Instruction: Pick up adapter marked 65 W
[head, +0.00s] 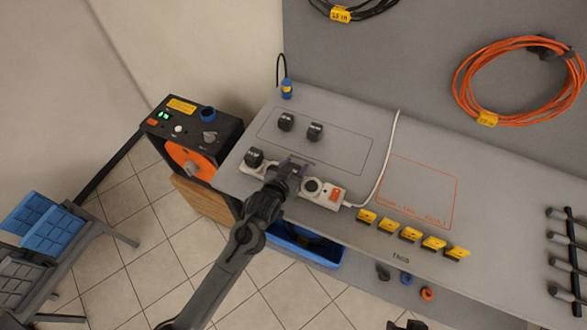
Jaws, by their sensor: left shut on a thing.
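Two black adapters, one at left (286,121) and one at right (315,131), stand inside the outlined area on the grey bench. Another black adapter (254,157) sits at the left end of the white power strip (331,200). The 65 W mark is not readable on any of them. My left gripper (292,168) is over the middle of the strip, between that adapter and a round socket. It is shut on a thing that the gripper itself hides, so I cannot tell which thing. My right gripper is not identifiable in the view.
A white cable (384,160) runs from the strip's right end. Several yellow tags (411,234) stand along the front edge. A blue bin (318,251) is below it. A black box with an orange reel (190,163) stands left. The red-outlined area (420,185) is clear.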

